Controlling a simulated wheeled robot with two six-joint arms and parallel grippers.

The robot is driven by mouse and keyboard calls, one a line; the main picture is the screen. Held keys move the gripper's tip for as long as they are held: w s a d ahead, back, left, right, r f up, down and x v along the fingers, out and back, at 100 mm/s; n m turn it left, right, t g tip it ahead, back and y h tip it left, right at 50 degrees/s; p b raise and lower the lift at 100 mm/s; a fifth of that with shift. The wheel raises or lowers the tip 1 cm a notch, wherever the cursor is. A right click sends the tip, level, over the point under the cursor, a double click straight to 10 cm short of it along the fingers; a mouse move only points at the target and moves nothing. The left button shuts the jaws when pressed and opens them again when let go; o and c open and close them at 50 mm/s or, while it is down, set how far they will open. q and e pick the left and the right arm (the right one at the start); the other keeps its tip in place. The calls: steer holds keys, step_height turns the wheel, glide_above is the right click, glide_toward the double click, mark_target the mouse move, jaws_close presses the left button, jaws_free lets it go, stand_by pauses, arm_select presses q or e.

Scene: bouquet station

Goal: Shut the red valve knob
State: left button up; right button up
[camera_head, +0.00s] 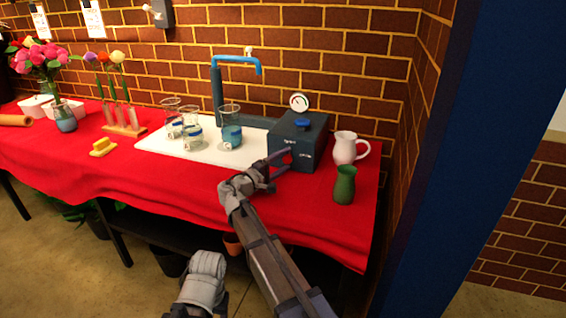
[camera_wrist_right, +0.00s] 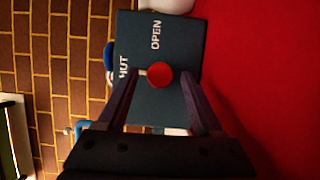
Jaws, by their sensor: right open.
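The red valve knob (camera_wrist_right: 159,75) sits on the front of a dark teal box (camera_wrist_right: 185,30), with the words OPEN and SHUT printed beside it; the S is hidden behind a finger. A small pale mark shows at the knob's left in the wrist view.
A white pitcher (camera_head: 345,148) and a green vase (camera_head: 344,186) stand right of the box. A round gauge (camera_head: 299,102) tops it. Left are a blue tap (camera_head: 217,92) and several glass beakers on a white tray (camera_head: 159,144). A yellow object (camera_head: 103,147) lies on the red cloth (camera_head: 170,187).

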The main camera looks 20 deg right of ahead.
steer(key=v, duration=0.7)
steer(key=shift+s+a, duration=0.25)
steer(key=shift+a, duration=0.05)
